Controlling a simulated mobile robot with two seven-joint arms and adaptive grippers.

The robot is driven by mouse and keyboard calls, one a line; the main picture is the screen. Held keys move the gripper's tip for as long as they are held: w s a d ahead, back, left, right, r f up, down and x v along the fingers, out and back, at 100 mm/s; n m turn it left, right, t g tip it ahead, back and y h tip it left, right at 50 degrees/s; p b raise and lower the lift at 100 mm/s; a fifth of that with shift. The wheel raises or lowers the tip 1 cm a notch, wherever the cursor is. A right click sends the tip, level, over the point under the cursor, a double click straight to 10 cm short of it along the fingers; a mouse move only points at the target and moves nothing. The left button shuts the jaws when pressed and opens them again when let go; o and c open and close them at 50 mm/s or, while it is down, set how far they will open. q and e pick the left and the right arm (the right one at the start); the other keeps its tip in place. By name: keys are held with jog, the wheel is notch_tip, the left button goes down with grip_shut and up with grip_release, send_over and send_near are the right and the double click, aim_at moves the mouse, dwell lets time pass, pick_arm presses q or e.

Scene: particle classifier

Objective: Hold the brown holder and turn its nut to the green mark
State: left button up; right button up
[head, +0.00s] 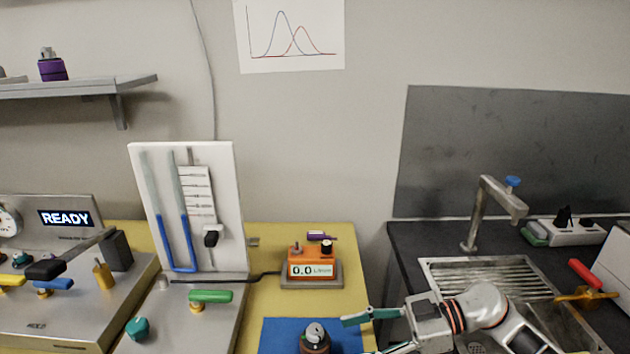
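The brown holder (315,346) stands on a blue mat (277,335) at the bottom middle of the head view, its lower part cut off by the frame edge. A silvery round piece with a dark spot, which looks like the nut (315,331), sits on top of it. I cannot make out a green mark on it. My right gripper (362,337) comes in from the right, its teal-tipped fingers spread and empty. It is just right of the holder, apart from it in the picture. My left gripper is not in view.
An orange meter (312,263) reading 0.0 stands behind the mat on the yellow table (262,300). A white panel with blue tubes (190,205) and a metal unit with a READY display (65,217) stand left. A sink (470,268) with a tap lies right, across a gap.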

aim_at(323, 344)
jog(key=b+x, duration=0.1)
jog(key=x, duration=0.3)
jog(key=shift+a+p, duration=0.7)
jog(key=shift+a, duration=0.1)
jog(key=shift+a+f, duration=0.15)
jog(key=shift+a, duration=0.25)
jog(key=shift+a+f, duration=0.1)
jog(key=shift+a, duration=0.15)
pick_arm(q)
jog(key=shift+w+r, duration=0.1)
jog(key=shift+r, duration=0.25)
pick_arm(e)
jog(key=shift+a+f, duration=0.25)
grip_shut()
